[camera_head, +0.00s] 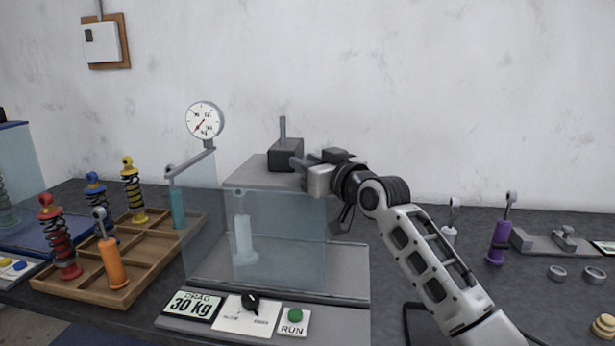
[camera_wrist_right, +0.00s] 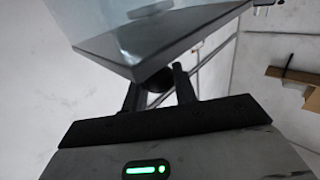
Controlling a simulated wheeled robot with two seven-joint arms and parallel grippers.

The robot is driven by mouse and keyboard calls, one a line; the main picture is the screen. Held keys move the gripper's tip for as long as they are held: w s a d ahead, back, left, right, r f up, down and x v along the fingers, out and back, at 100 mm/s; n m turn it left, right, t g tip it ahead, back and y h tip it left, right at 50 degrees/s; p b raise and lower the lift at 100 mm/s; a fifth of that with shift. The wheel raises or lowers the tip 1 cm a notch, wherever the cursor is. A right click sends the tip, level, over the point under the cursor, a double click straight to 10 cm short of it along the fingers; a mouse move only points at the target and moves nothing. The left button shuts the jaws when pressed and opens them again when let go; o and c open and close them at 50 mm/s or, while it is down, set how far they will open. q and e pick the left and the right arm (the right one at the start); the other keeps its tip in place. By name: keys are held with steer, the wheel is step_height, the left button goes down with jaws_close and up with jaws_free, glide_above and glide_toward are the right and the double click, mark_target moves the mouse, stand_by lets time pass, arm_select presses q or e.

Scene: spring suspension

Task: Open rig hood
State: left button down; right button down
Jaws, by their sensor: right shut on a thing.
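The test rig's clear hood (camera_head: 285,240) stands in the middle of the table, with a grey slab (camera_head: 255,171) at its top. A pale cylinder (camera_head: 243,240) shows behind its clear panel. My right gripper (camera_head: 299,163) is at the top right of the rig, beside the dark block on top. In the right wrist view my fingers (camera_wrist_right: 158,92) are shut on a dark rounded knob (camera_wrist_right: 160,78) beside a clear, dark-edged panel (camera_wrist_right: 165,40). The head view hides this grip behind the gripper. My left gripper is not in view.
A dial gauge (camera_head: 205,120) stands at the rig's left. A wooden tray (camera_head: 150,265) of coloured shocks is further left. The control panel (camera_head: 265,318) with a 30 kg card, black knob and RUN button is in front. A purple damper (camera_head: 498,243) and metal rings stand right.

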steer(key=s+d+b, duration=0.1)
steer(key=d, duration=0.7)
steer(key=shift+s+d+b, duration=0.15)
steer(key=shift+d+b, duration=0.05)
steer(key=shift+b, duration=0.1)
steer(key=c, duration=1.1)
jaws_free()
steer(key=shift+d, duration=0.1)
steer(key=shift+b+v, duration=1.45)
steer(key=shift+v, duration=6.5)
